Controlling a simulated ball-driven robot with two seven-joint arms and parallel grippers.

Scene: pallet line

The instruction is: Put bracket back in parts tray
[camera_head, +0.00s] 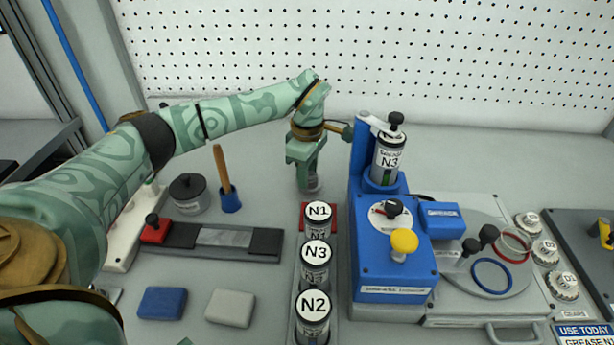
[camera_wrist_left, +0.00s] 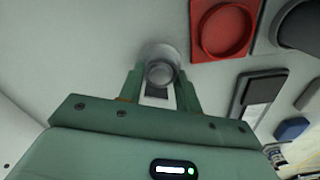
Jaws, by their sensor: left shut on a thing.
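My left gripper (camera_head: 308,185) points down above the bench, behind the row of canisters. It is shut on a grey cylindrical thing (camera_head: 312,184) with a pale, shiny lower part. In the left wrist view the same thing (camera_wrist_left: 160,70) sits between the fingers of the left gripper (camera_wrist_left: 160,88), end towards the camera. I cannot tell whether it touches the bench. I cannot pick out a bracket or a tray marked for parts. My right gripper is not in view.
Canisters N1 (camera_head: 318,213), N3 (camera_head: 316,255) and N2 (camera_head: 313,305) stand in a row. A blue machine (camera_head: 395,262) stands right of them, holding another N3 canister (camera_head: 388,160). A dark board (camera_head: 266,243) lies left. A red holder (camera_wrist_left: 222,30) shows in the wrist view.

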